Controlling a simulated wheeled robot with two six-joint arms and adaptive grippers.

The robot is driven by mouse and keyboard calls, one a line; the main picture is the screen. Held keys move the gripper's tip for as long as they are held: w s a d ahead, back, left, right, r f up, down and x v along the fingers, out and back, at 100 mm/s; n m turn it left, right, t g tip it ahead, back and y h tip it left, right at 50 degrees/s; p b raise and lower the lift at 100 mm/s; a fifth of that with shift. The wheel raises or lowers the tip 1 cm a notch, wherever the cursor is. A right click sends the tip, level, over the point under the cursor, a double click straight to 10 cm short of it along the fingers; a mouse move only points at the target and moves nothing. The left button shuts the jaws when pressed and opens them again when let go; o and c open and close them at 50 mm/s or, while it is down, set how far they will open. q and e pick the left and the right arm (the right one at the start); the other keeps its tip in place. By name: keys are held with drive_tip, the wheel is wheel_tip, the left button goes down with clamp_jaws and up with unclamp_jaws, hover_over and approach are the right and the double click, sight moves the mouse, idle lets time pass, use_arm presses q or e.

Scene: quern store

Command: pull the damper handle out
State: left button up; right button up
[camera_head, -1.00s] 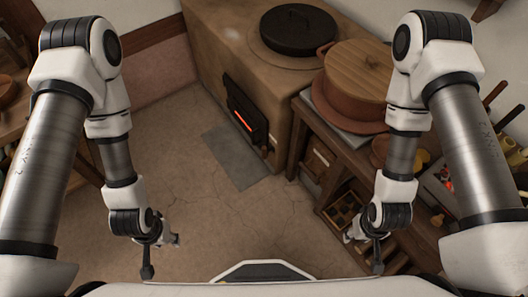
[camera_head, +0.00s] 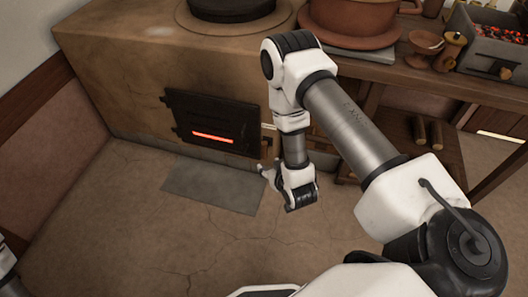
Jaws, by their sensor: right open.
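The clay stove (camera_head: 110,70) stands at the back left, with a black firebox door (camera_head: 215,120) in its front and a glowing orange slot in it. A small pale bar (camera_head: 268,127) shows at the stove's front right, beside my right arm; it may be the damper handle, but I cannot tell for sure. My right gripper (camera_head: 266,172) hangs low in front of the stove's right end, apart from the door, pointing left, open and empty. My right forearm hides part of the stove's corner. Of my left arm only a piece shows at the lower left edge; its gripper is out of view.
A wooden bench (camera_head: 420,70) right of the stove carries a terracotta pot (camera_head: 360,22), small clay bowls (camera_head: 425,42) and a grey box of glowing coals (camera_head: 490,45).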

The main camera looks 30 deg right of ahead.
sight(265, 147)
drive_tip(key=w+d+f+t+h+b, duration=0.1)
drive_tip(key=w+d+f+t+b, duration=0.1)
drive_tip(key=b, duration=0.3)
drive_tip(key=w+d+f+t+h+b, duration=0.1)
drive_tip(key=w+f+t+b, duration=0.1)
drive_tip(key=w+f+b, duration=0.1)
drive_tip(key=w+d+f+m+t+h+b, duration=0.1)
drive_tip(key=w+d+f+t+b, duration=0.1)
drive_tip(key=b, duration=0.5)
drive_tip(key=shift+w+d+f+t, duration=0.15)
drive_tip(key=shift+w+f, duration=0.15)
drive_tip(key=shift+f, duration=0.4)
drive_tip(key=shift+w+d+f+t, duration=0.15)
drive_tip(key=shift+w+f, duration=0.15)
drive_tip(key=shift+f, duration=0.4)
drive_tip(key=b+x, duration=0.3)
drive_tip(key=x, duration=0.4)
drive_tip(key=shift+b, duration=0.35)
use_arm(q)
wheel_tip(265, 147, down, 23)
drive_tip(key=w, duration=0.1)
drive_tip(key=shift+w+a, duration=0.15)
drive_tip(key=shift+a, duration=0.1)
use_arm(e)
drive_tip(key=shift+r, duration=0.1)
clamp_jaws()
